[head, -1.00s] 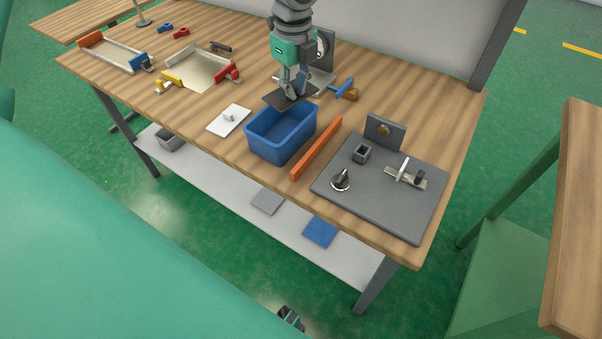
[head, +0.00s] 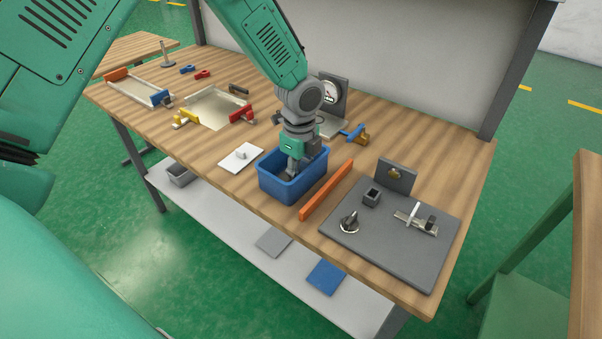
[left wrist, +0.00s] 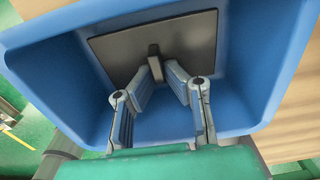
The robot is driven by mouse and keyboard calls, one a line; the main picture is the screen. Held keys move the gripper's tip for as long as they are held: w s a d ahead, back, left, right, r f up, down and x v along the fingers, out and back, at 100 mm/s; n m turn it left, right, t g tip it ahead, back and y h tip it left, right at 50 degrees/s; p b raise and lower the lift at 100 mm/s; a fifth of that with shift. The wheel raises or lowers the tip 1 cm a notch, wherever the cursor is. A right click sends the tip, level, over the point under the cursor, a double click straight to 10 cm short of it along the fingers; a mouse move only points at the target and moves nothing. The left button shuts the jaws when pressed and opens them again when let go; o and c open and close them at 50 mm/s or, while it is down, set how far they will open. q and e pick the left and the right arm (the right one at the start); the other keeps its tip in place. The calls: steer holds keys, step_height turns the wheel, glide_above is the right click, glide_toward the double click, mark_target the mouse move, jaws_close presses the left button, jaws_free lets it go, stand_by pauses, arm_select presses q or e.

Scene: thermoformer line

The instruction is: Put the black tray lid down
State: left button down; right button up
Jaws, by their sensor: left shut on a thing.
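The black tray lid (left wrist: 190,38) is a thin dark plate with a small upright grip. In the left wrist view it is inside the blue bin (left wrist: 255,50), low between the walls; whether it touches the floor cannot be told. My left gripper (left wrist: 163,75) is shut on the lid's grip. In the head view my left gripper (head: 291,168) reaches down into the blue bin (head: 291,190), and the wrist and bin wall hide most of the lid. My right gripper is not in view.
An orange bar (head: 327,190) stands right of the bin, and a grey fixture board (head: 385,245) lies beyond it. A dial gauge stand (head: 335,92) and a blue-handled clamp (head: 354,133) are behind.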

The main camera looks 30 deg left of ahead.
arm_select(q)
steer(key=shift+a+f, duration=0.15)
steer(key=shift+a, duration=0.25)
steer(key=c, duration=1.6)
jaws_free()
steer(key=shift+a, duration=0.1)
steer(key=shift+w+d+r, duration=0.1)
steer(key=shift+d+r, duration=0.1)
steer(key=shift+d, duration=0.2)
steer(key=shift+r, duration=0.4)
step_height(320, 180, up, 11)
steer(key=shift+p, duration=0.8)
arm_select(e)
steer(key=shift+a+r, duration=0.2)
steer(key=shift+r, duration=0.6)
arm_select(q)
steer(key=shift+a, duration=0.2)
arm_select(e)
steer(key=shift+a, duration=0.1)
